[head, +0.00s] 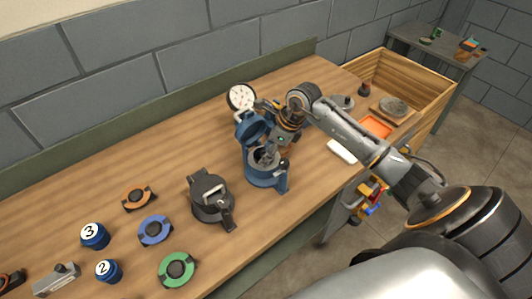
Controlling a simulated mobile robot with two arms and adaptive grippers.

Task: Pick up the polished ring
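I cannot pick out the polished ring for sure; no plain shiny ring shows clearly. A blue casing (266,178) stands mid-table with its lid (252,128) tilted up and grey parts (265,156) inside. My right gripper (284,128) is just behind and right of the casing, close to the raised lid. Its fingertips are partly hidden, so I cannot tell whether it is open or holds anything. A black casing (211,200), closed, stands left of the blue one. My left gripper is not in view.
Orange (137,197), blue (155,230) and green (177,269) discs lie at the left, with numbered blue pots (94,236). A dial gauge (241,97) stands behind the lid. A wooden crate (425,88), orange mat (375,126) and white block (341,151) are at the right.

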